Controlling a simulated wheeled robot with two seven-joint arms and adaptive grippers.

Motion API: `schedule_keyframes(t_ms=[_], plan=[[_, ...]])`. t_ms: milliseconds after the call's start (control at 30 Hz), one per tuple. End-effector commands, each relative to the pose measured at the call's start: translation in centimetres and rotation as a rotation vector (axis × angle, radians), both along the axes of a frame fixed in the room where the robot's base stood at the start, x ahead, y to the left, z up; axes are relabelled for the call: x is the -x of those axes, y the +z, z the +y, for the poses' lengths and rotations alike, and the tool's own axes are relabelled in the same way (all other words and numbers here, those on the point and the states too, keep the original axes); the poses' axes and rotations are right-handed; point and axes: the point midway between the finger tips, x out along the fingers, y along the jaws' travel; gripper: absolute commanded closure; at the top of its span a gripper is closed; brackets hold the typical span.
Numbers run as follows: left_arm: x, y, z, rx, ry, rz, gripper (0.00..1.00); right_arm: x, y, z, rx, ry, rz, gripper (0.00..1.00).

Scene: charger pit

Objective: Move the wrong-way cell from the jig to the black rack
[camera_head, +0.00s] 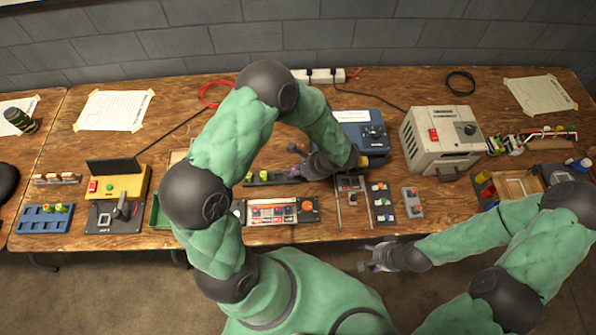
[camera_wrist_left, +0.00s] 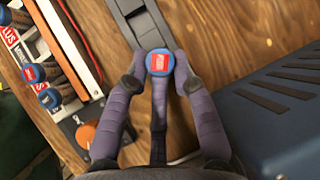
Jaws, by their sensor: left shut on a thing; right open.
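My left gripper (camera_head: 303,166) is shut on a cell (camera_wrist_left: 159,62), which has a blue rim and a red label on its top. The cell is over the near end of the black rack (camera_wrist_left: 134,15) in the left wrist view; I cannot tell whether it is seated. My right gripper (camera_head: 376,262) is open and empty, in front of the table.
A blue device (camera_head: 362,133) stands just right of my left gripper, and a grey box (camera_head: 440,140) further right. A small module strip (camera_head: 381,203) and a grey switch block (camera_head: 412,202) lie in front. A yellow device (camera_head: 122,183) and a blue tray (camera_head: 43,219) stand left.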

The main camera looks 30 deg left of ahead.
Motion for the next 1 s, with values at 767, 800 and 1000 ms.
schedule_keyframes(t_ms=[767, 800, 1000], plan=[[0.0, -0.7, 0.0, 0.0, 0.0, 0.0, 1.0, 0.0, -0.7, 0.0, 0.0, 0.0, 0.0, 0.44], [0.0, -0.8, 0.0, 0.0, 0.0, 0.0, 1.0, 0.0, -0.8, 0.0, 0.0, 0.0, 0.0, 0.44], [-0.1, -1.2, 0.0, 0.0, 0.0, 0.0, 1.0, 0.0, -1.2, 0.0, 0.0, 0.0, 0.0, 0.44]])
